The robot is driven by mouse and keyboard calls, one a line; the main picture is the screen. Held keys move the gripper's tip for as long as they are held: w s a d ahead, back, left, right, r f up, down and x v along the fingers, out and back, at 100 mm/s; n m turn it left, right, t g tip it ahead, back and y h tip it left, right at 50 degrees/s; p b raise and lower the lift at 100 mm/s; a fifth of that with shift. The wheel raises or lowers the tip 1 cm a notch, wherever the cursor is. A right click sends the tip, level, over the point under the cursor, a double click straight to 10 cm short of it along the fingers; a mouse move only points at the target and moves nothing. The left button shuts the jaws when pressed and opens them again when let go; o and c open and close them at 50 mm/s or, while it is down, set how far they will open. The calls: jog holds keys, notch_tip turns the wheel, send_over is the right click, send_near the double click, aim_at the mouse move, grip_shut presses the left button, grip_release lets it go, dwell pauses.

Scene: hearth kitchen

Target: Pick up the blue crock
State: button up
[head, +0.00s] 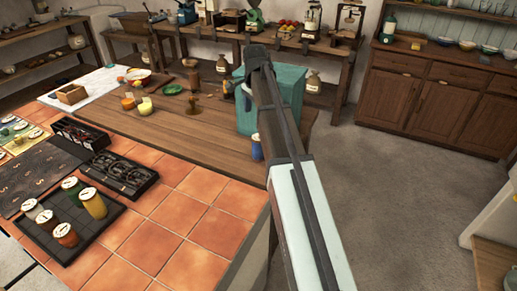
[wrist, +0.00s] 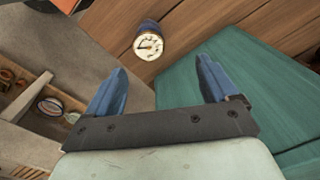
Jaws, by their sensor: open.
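The blue crock (wrist: 149,43) stands on the wooden table, with a pale, marked round lid and a dark blue body. It is near the table's edge, beside a teal box (wrist: 240,100). In the head view a small blue part of the crock (head: 257,148) shows to the left of my arm, below the teal box (head: 243,112). My gripper (wrist: 161,80) is open, with its two blue fingers apart and nothing between them. In the wrist view the crock appears beyond the fingertips, slightly left of their middle. My gripper is hidden behind my arm in the head view.
A dark tray (head: 38,238) with several lidded crocks is on the tiled counter (head: 190,222) at the left. A black rack (head: 140,172) lies near it. Glasses and a green dish (head: 172,89) are on the table. Open floor (head: 375,190) lies to the right.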

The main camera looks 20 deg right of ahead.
aim_at(258, 138)
jog(key=n, duration=1.1)
jog(key=s+n, duration=0.1)
jog(key=n, duration=1)
jog(key=s+n, duration=0.1)
jog(key=n, duration=1)
jog(key=shift+s+d+f+n+g, duration=0.1)
jog(key=shift+d+f+n+g, duration=0.2)
jog(key=shift+f+n, duration=0.1)
notch_tip(258, 138, down, 7)
jog(key=shift+f, duration=0.15)
jog(key=shift+w+d+f, duration=0.1)
jog(key=shift+w+f, duration=0.05)
jog(key=shift+f, duration=0.75)
jog(key=shift+w+f, duration=0.2)
jog(key=shift+f, duration=0.75)
jog(key=shift+w+d+f, duration=0.1)
jog(key=shift+w+f, duration=0.05)
jog(key=shift+f, duration=0.75)
jog(key=c, duration=1.4)
jog(key=shift+c, duration=0.2)
